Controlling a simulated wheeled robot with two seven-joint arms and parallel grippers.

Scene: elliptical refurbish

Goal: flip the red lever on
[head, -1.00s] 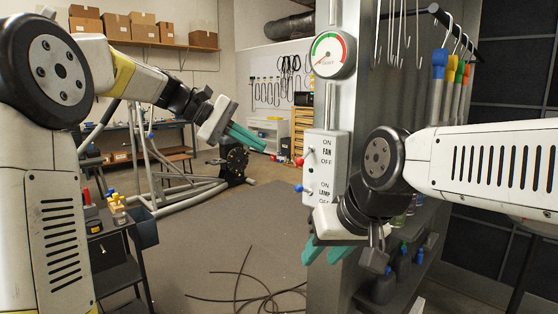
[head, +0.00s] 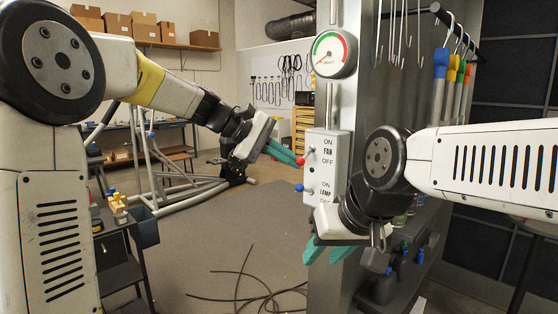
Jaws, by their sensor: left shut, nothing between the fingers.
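The red lever (head: 300,161) sticks out of the left side of the white switch box (head: 328,172). It is beside the FAN label, with ON above and OFF below, and its red knob hangs low. My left gripper (head: 294,160) is shut and empty, its teal fingertips right at the red knob from the left. I cannot tell whether they touch. My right gripper (head: 327,254) is low in front of the post, teal fingers apart and pointing down, with nothing seen between them.
A blue lever (head: 300,188) sits below the red one, beside the LAMP label. A round gauge (head: 333,54) is above the box on the grey post. Hooks and coloured-handled tools (head: 440,65) hang at right. A black cable (head: 245,290) lies on the floor.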

